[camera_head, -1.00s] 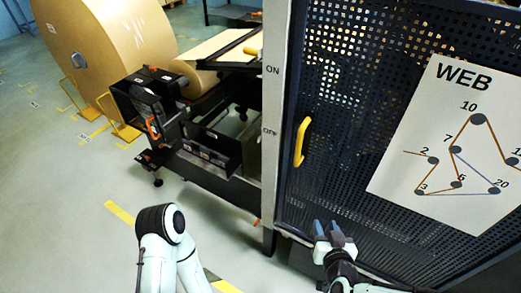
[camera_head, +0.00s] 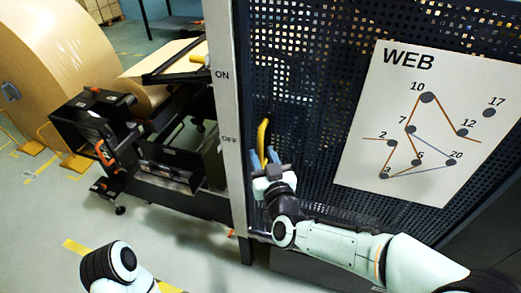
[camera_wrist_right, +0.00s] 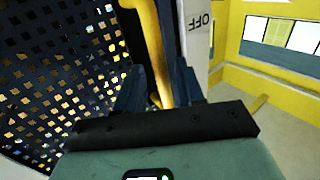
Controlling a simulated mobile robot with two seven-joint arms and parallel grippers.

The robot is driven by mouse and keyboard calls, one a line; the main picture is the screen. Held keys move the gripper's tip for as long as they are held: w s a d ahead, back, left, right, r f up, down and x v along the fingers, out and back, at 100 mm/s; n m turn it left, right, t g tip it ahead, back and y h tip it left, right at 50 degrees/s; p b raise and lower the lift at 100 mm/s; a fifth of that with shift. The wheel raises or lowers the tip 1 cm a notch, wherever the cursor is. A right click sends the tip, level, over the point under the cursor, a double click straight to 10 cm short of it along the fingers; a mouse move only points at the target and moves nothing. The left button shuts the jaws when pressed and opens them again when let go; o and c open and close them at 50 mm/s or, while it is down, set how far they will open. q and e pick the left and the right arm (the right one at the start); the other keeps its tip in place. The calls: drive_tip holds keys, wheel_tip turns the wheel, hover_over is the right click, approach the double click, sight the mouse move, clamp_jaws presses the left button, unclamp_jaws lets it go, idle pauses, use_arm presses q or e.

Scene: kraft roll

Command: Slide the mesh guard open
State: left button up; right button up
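The mesh guard (camera_head: 300,100) is a dark perforated panel beside a light post marked ON and OFF; it also shows in the right wrist view (camera_wrist_right: 60,70). Its yellow upright handle (camera_head: 262,138) is near the panel's left edge. My right gripper (camera_head: 266,160) is at the handle's lower part. In the right wrist view the handle (camera_wrist_right: 155,45) runs between the two open fingers, close to both. Whether either finger touches it I cannot tell. My left arm shows at the bottom left, but its gripper is out of view.
A white WEB diagram sheet (camera_head: 415,125) is on the mesh, right of the handle. The light post (camera_head: 224,110) stands at the mesh's left edge. Further left are a black machine frame (camera_head: 170,165) and a large kraft roll (camera_head: 50,65). The floor at bottom left is mostly clear.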

drive_tip(key=shift+x, duration=1.2)
clamp_jaws()
drive_tip(key=shift+d, duration=0.1)
